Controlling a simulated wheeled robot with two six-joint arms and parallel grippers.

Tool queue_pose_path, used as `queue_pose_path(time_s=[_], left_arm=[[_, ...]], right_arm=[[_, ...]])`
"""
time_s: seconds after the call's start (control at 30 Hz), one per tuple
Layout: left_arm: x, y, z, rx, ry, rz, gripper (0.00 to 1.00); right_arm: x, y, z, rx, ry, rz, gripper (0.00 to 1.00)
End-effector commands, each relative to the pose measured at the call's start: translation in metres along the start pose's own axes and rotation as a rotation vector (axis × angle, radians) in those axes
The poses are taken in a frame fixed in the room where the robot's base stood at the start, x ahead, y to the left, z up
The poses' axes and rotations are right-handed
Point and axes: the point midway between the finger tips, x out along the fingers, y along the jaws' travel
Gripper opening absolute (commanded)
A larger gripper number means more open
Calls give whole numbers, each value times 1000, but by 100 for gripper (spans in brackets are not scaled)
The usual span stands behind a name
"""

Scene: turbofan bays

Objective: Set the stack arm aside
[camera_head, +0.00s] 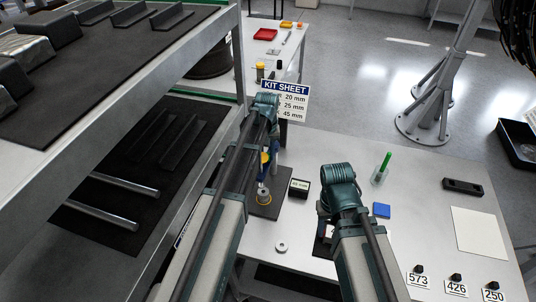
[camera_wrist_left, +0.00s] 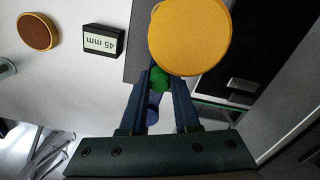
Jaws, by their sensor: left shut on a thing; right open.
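My left gripper (camera_head: 268,160) hangs above a dark mat (camera_head: 270,208) on the white table.
A 45 mm block (camera_head: 299,187) stands right of the mat. A grey ring (camera_head: 281,246) lies in front. The kit sheet (camera_head: 285,98) stands behind; a shelf rack (camera_head: 215,150) is close left.

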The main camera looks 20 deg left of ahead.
Motion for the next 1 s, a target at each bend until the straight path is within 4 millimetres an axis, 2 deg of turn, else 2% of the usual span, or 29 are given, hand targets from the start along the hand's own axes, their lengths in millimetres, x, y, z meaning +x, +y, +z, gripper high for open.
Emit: queue_pose_path(time_s=[0.5,1.0], left_arm=[[0,-29,-21,425,0,0,0],[0,-45,-49,837,0,-1,0]], right_arm=[[0,0,0,0,0,0,50],[0,0,0,0,0,0,50]])
